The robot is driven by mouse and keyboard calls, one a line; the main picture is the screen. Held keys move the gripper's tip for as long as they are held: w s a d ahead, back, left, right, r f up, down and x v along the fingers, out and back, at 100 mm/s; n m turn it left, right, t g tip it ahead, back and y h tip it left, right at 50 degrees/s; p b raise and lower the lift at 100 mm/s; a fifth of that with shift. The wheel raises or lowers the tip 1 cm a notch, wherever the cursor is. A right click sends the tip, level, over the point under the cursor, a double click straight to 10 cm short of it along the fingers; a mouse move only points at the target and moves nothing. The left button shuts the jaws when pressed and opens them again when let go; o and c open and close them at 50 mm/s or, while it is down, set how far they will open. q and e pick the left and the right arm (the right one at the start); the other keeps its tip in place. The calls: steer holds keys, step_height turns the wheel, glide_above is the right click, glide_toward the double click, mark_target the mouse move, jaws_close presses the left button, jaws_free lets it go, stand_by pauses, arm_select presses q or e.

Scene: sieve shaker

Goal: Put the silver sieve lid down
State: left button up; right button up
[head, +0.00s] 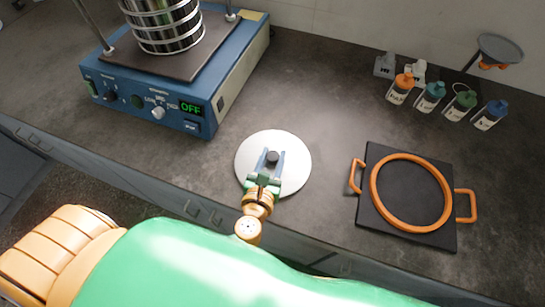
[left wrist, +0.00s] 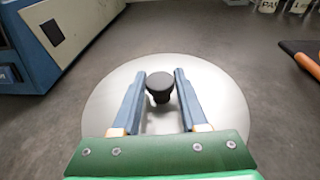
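The silver sieve lid (head: 294,150) is a flat round disc with a black knob (head: 272,157) in its middle. It appears to lie flat on the dark counter, between the blue shaker and the black mat. My left gripper (head: 270,160) is over the lid with its two blue fingers on either side of the knob. In the left wrist view the fingers (left wrist: 160,88) are apart, with gaps between them and the knob (left wrist: 160,85). The lid (left wrist: 222,95) shows around and under them. My right gripper is not in view.
The blue shaker (head: 220,85) with a stack of sieves (head: 165,25) stands at the upper left; its display reads OFF. A black mat (head: 380,222) with an orange handled ring (head: 410,157) lies at right. Several bottles (head: 432,97) stand behind. The counter between is clear.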

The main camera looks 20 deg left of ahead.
arm_select(q)
steer(key=o, duration=0.3)
steer(key=shift+s, duration=0.1)
steer(key=shift+r, duration=0.15)
steer(key=b+v, duration=0.3)
steer(key=v, duration=0.8)
steer(key=shift+s, duration=0.4)
steer(key=shift+s, duration=0.1)
